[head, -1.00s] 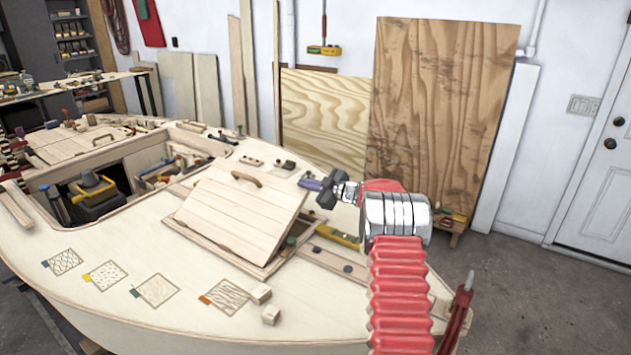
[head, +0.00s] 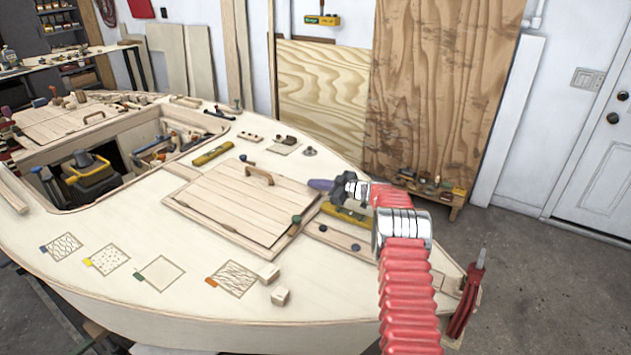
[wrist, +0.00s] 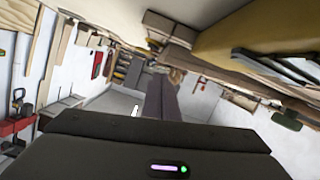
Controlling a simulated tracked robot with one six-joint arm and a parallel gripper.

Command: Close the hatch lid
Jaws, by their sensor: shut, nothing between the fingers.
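The hatch lid (head: 235,203) is a pale plank panel with a wooden handle (head: 259,176). It lies flat or nearly flat over its frame on the deck in the head view. A thin dark gap shows along its right and front edges, so I cannot tell whether it is fully seated. My gripper (head: 313,197) is shut and empty, just right of the lid's far right corner and apparently above the deck. Whether it touches the lid is unclear.
An open compartment (head: 105,170) with a black and yellow tool case lies left of the lid. A yellow level (head: 347,215) and a purple-handled tool (head: 319,184) are near my gripper. Two small wood blocks (head: 275,285) sit in front. The deck front left has sample patches.

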